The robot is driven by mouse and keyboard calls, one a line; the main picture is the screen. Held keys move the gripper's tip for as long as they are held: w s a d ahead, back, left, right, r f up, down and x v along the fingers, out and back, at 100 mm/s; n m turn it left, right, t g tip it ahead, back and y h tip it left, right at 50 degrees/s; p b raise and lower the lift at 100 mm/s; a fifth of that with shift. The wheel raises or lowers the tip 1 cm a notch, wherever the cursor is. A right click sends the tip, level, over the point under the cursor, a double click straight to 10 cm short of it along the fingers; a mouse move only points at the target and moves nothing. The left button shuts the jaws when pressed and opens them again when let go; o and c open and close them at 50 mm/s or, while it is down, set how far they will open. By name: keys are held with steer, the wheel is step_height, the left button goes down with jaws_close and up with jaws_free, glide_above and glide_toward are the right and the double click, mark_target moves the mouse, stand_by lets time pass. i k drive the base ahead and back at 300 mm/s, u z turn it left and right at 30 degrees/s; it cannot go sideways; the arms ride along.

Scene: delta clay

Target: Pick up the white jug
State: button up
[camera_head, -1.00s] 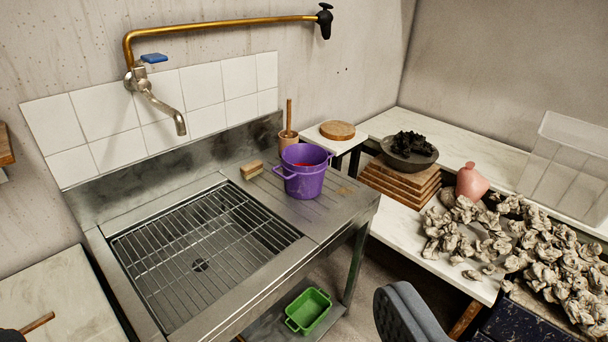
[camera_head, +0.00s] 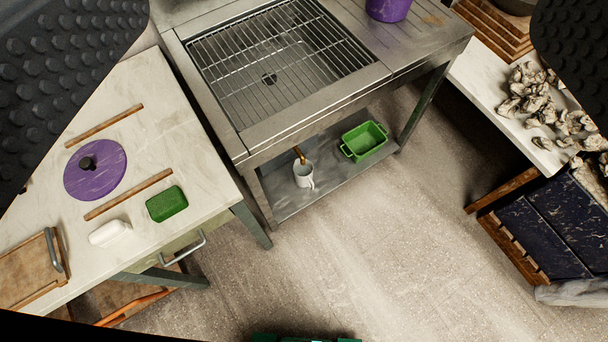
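The white jug (camera_head: 304,175) stands upright on the low metal shelf (camera_head: 326,186) under the sink. Its handle faces right, and a brown stick-like thing (camera_head: 299,154) rises from its top. My gripper (camera_head: 325,55) shows as two dark, studded fingers at the upper left and upper right edges. The fingers are wide apart with nothing between them. The gripper is well above and away from the jug.
A green tub (camera_head: 363,141) stands on the shelf right of the jug. The sink top (camera_head: 270,75) overhangs the shelf. A marble table (camera_head: 140,160) with a purple lid (camera_head: 95,170) stands at left. The floor (camera_head: 370,250) in front is clear.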

mark_target(306, 177)
steer(key=u, duration=1.85)
steer(key=k, duration=1.45)
steer(key=z, duration=1.3)
steer(key=i, duration=1)
steer(key=u, duration=0.05)
